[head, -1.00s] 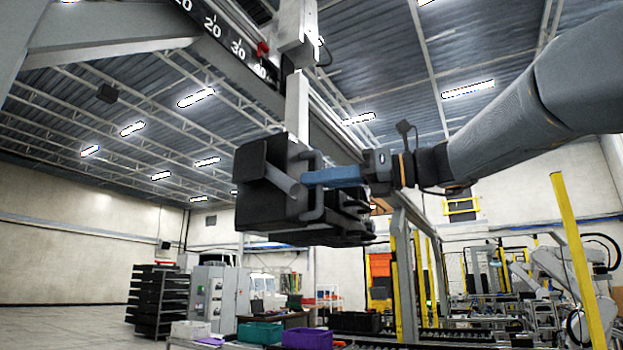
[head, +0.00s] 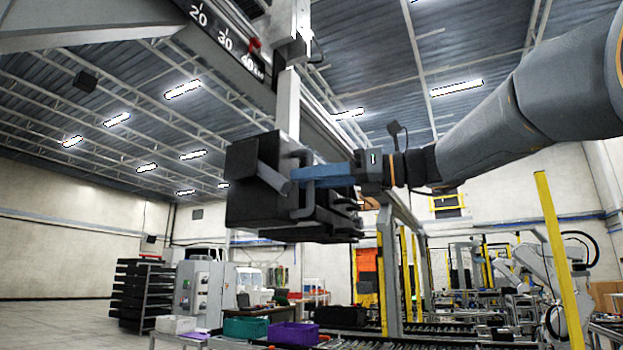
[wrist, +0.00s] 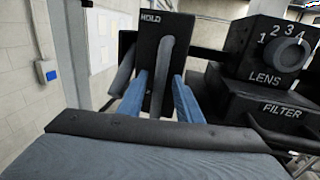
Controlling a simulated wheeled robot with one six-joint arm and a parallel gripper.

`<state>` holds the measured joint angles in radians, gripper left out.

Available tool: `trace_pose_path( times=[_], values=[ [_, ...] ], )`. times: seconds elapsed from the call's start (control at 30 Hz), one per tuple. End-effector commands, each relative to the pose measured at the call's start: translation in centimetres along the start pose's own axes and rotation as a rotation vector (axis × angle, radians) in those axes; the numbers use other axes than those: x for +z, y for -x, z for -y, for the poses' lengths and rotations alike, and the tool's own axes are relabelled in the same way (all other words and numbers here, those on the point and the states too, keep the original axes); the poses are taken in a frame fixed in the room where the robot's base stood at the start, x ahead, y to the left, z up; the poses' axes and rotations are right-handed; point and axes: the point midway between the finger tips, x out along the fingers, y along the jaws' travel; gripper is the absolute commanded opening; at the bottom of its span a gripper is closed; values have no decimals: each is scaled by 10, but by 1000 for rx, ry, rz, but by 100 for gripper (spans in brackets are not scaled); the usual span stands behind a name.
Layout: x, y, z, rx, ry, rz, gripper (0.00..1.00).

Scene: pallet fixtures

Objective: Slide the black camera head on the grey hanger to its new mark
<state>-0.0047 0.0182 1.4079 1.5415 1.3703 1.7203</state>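The black camera head (head: 255,205) hangs under the grey hanger (head: 288,100), beneath an overhead rail. A dark scale (head: 212,28) on the rail shows 20, 30 and 40. A red pointer (head: 254,43) sits close to the 40. In the wrist view a black plate marked HOLD (wrist: 150,22) carries a grey handle (wrist: 164,65). The fingers also show in the wrist view (wrist: 160,92). Finger contact is partly hidden.
A dial marked LENS (wrist: 288,52) and a box marked FILTER (wrist: 265,108) stand right of the handle in the wrist view. Below are a purple crate (head: 293,334), a green crate (head: 245,328) and a roller conveyor. A yellow post (head: 560,260) stands at right.

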Motion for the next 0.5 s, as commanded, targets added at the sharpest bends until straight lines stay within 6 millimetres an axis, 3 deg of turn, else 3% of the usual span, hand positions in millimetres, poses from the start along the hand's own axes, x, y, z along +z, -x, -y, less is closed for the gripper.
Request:
trace_pose_path(
  times=[0.17,0.5],
  values=[
    [-1,13,1,-1,1,0,32],
    [-2,66,2,-4,0,1,32]
  ],
)
